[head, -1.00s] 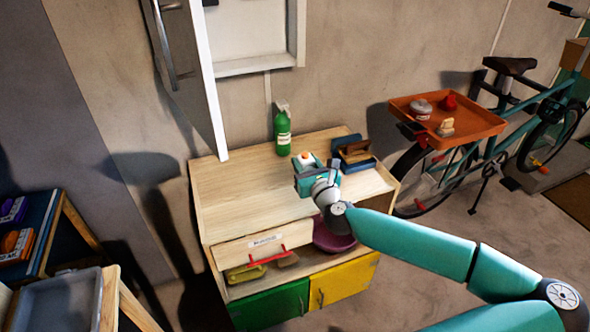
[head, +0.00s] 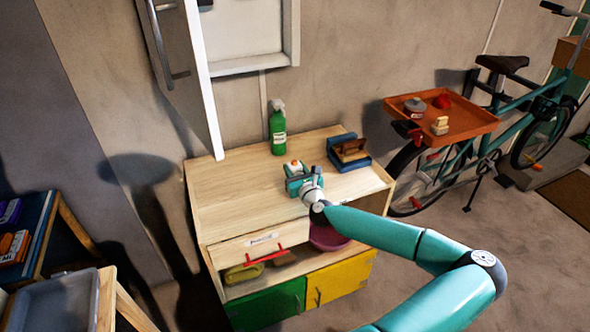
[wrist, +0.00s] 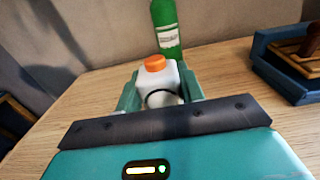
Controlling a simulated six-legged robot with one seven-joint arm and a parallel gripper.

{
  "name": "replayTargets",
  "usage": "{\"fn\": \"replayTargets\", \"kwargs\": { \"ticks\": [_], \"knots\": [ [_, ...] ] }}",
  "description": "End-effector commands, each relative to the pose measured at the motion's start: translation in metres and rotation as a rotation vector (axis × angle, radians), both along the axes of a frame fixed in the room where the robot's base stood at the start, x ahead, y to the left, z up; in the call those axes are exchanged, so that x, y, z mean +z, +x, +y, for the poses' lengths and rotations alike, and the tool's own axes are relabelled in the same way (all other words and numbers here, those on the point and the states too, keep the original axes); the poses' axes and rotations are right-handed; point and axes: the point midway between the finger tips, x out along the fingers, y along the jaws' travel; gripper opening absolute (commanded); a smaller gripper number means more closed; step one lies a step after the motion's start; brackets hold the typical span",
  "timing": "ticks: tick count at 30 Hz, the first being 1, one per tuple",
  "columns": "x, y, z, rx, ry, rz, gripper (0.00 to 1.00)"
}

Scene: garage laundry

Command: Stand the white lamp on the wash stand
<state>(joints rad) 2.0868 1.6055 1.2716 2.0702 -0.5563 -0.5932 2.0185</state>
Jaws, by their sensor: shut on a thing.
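The white lamp (wrist: 162,80), a small white body with an orange cap and a dark ring on its front, is between the fingers of my gripper (wrist: 160,100). In the head view, my gripper (head: 297,180) is over the front middle of the wash stand (head: 235,190), a wooden cabinet with a pale top. The lamp's orange top (head: 294,163) shows there, upright. My gripper is shut on the lamp. The fingers and wrist hide the lamp's base, so I cannot tell whether it touches the top.
A green spray bottle (head: 278,128) stands behind the lamp at the wall. A blue box with brown contents (head: 349,152) sits at the back right of the top. The left of the top is clear. An open cabinet door (head: 203,85) hangs above the left back.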

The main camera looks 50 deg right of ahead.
Motion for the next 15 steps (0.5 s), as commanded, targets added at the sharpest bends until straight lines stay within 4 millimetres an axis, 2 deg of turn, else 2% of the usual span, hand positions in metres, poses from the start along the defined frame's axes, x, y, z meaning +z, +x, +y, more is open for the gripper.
{"fn": "replayTargets", "kwargs": {
  "ticks": [9, 10, 13, 15],
  "knots": [
    [-0.0019, 0.0, 0.0001, 0.0, -0.001, 0.0, 0.12],
    [-0.002, 0.0, 0.0001, 0.001, -0.001, 0.0, 0.42],
    [-0.0018, 0.0, 0.0002, 0.001, -0.002, 0.0, 0.6],
    [-0.0018, -0.0001, 0.0002, 0.001, -0.001, 0.0, 0.6]
  ]
}}
